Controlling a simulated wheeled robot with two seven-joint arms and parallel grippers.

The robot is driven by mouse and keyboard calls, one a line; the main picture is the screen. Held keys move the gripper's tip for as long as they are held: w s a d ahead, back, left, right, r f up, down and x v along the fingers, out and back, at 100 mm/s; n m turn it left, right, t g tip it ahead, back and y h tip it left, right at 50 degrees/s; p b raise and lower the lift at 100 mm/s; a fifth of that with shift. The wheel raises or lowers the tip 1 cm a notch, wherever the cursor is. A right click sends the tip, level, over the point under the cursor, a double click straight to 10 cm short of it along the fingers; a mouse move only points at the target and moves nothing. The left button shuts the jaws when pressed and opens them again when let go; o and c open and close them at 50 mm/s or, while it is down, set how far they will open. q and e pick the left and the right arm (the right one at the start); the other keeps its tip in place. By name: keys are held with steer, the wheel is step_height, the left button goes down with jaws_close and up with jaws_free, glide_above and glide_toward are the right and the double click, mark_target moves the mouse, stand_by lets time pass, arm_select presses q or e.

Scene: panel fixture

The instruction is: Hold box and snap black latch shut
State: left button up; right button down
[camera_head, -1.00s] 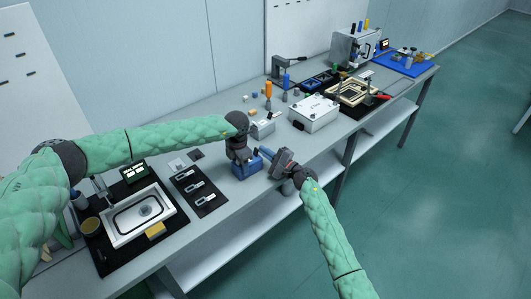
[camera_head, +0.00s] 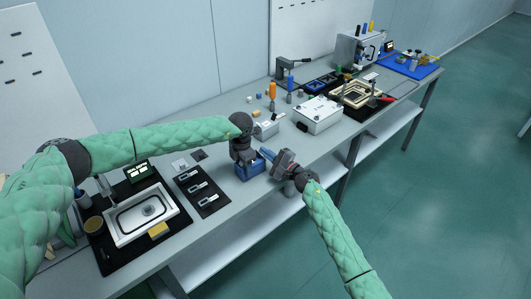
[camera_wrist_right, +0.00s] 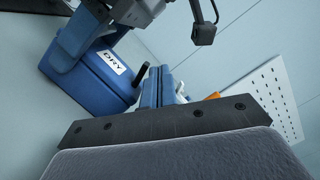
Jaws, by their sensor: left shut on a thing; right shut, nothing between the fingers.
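A blue box (camera_head: 250,172) with a white DRY label stands near the front edge of the bench. It also shows in the right wrist view (camera_wrist_right: 85,85). My left gripper (camera_head: 243,162) comes down from above and is shut on the box. My right gripper (camera_head: 266,154) is shut and empty, its blue fingers just right of the box. In the right wrist view, a small black piece (camera_wrist_right: 141,76), which looks like the latch, sticks out between the box and my right fingers (camera_wrist_right: 152,90). I cannot tell whether it is shut or touching my fingers.
A black mat (camera_head: 202,190) with several grey clips lies left of the box. A white tray (camera_head: 115,226) is further left. A white case (camera_head: 318,115) and a small grey box (camera_head: 266,129) stand behind. Free floor lies in front of the bench.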

steer(key=r+v, duration=0.1)
steer(key=v, duration=0.8)
steer(key=shift+d+r, duration=0.3)
steer(key=shift+r, duration=0.05)
steer(key=shift+s, duration=0.15)
